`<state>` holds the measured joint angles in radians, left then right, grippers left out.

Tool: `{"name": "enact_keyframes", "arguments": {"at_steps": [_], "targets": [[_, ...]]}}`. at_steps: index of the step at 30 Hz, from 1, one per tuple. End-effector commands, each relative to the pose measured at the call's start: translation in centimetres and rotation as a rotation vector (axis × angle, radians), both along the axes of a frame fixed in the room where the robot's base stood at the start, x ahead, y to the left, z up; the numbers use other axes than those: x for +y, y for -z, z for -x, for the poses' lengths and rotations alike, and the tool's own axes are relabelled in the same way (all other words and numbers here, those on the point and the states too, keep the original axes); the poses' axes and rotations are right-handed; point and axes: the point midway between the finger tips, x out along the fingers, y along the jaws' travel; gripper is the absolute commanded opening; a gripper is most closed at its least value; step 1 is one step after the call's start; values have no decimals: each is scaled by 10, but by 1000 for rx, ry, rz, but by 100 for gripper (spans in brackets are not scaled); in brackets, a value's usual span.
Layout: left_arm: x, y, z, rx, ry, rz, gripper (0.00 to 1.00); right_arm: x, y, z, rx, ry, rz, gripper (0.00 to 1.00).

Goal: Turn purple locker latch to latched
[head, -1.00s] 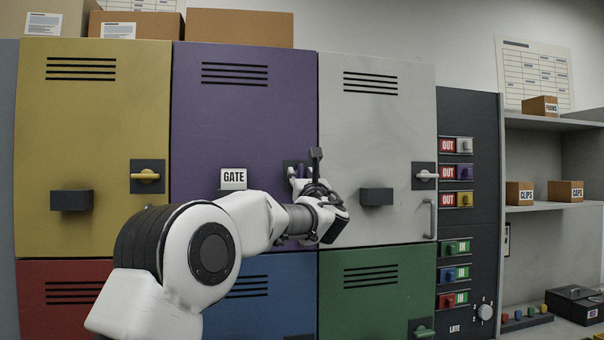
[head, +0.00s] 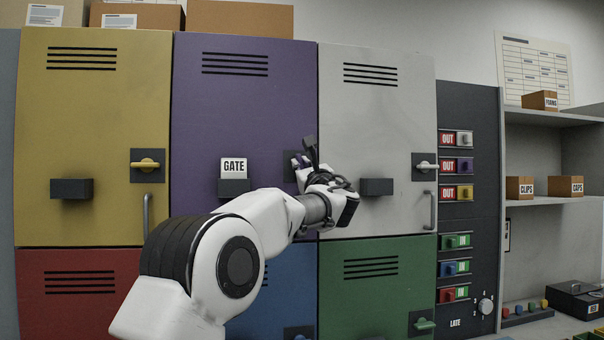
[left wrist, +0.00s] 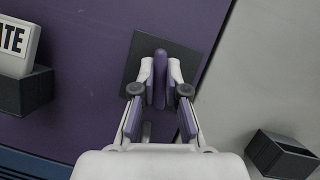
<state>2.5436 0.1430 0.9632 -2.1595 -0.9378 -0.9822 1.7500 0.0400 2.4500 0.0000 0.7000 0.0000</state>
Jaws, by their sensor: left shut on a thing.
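The purple locker (head: 235,125) is in the upper middle in the head view, with a dark latch plate (head: 289,160) at its right edge. In the left wrist view the purple latch handle (left wrist: 160,68) stands out from its dark plate (left wrist: 138,57). My left gripper (left wrist: 160,90) is shut on the handle, one finger on each side. The handle lies askew to the plate's edges, between upright and level with respect to the door. In the head view my left gripper (head: 303,164) hides much of the latch. My right gripper is not in view.
Yellow (head: 90,115) and white (head: 375,110) lockers flank the purple one, both with level latch handles. A dark box (head: 376,187) sticks out from the white door near my wrist.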

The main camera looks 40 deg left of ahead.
Motion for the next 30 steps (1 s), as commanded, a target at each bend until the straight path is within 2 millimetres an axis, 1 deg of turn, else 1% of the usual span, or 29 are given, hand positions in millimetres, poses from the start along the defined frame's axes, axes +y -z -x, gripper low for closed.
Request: {"name": "enact_keyframes", "arguments": {"at_steps": [1, 3, 11, 20, 30], "targets": [[-1, 3, -1, -33, 0, 26, 0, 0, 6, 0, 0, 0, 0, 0], [0, 2, 0, -82, -1, 69, 0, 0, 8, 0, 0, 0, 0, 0], [0, -1, 0, -268, 1, 233, 0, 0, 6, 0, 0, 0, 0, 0], [0, -3, 0, -482, 0, 422, 0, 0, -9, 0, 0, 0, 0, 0], [1, -3, 0, -721, 0, 632, 0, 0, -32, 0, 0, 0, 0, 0]]}}
